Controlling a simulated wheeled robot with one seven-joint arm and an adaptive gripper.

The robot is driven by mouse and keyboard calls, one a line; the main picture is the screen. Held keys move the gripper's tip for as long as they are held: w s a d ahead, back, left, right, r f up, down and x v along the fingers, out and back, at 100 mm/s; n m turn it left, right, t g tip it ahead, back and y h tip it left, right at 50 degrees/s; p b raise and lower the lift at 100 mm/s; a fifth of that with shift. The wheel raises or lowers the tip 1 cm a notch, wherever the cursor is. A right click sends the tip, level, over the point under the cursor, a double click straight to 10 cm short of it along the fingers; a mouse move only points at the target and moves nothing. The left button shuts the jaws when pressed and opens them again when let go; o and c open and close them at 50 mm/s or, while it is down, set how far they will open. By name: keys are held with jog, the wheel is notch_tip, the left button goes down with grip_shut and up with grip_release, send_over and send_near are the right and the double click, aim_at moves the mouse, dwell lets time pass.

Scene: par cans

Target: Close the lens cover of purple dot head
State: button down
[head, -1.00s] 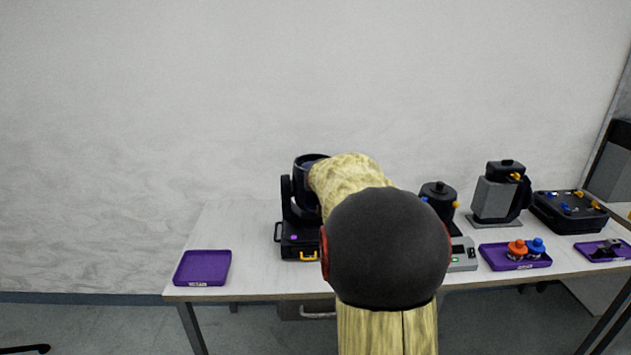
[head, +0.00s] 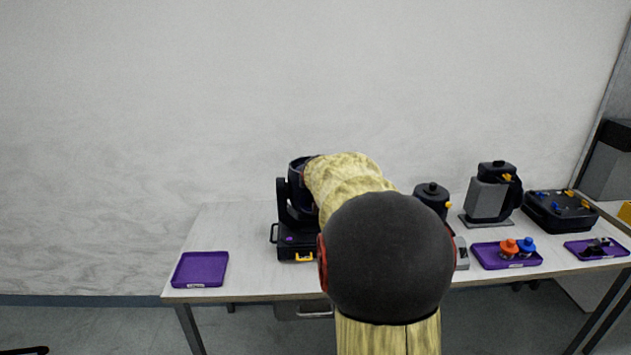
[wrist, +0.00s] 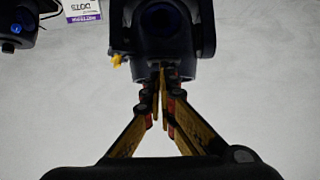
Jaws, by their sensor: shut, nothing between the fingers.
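The purple dot head (head: 297,195) is a black moving head in a yoke on a black base, left of centre on the table. A small purple dot (head: 289,239) and a yellow latch (head: 304,258) show on its base. My arm hides its right side. In the wrist view a dark head in a yoke (wrist: 160,42), apparently the same one, has a round lens-like face and a yellow piece (wrist: 117,61) at its side. My gripper (wrist: 162,68) is shut and empty, its tips at the head's near edge; contact is unclear. The lens cover's state cannot be made out.
An empty purple tray (head: 201,269) lies at the table's left end. Right of my arm stand a black can (head: 432,194), a grey-black device (head: 490,192), a purple tray with orange and blue bottles (head: 506,262) and a black case (head: 559,212). The wall is behind.

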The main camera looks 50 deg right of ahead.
jog(key=s+a+f+b, duration=0.1)
jog(key=s+a+f, duration=0.3)
jog(key=a, duration=0.1)
jog(key=shift+s+a+f+b, duration=0.2)
jog(key=shift+f+b, duration=0.05)
jog(key=shift+b, duration=0.15)
jog(key=s+a+f+n+g+y, duration=0.2)
jog(key=s+a+f+g+y, duration=0.15)
jog(key=s+a+f, duration=0.65)
jog(key=s+a+r+n+y, duration=0.1)
jog(key=s+a+r+n, duration=0.1)
jog(key=a, duration=1)
jog(key=s+a+r+n+t+y, duration=0.1)
jog(key=s+a+r+n+y, duration=0.1)
jog(key=a, duration=1)
jog(key=s+a+r+n+y+p, duration=0.1)
jog(key=s+a+r+n+y, duration=0.1)
jog(key=a, duration=1.1)
jog(key=shift+s+r+n, duration=0.5)
jog(key=shift+r+n, duration=0.05)
jog(key=shift+n, duration=0.45)
jog(key=shift+d+t, duration=0.2)
jog(key=shift+t, duration=0.05)
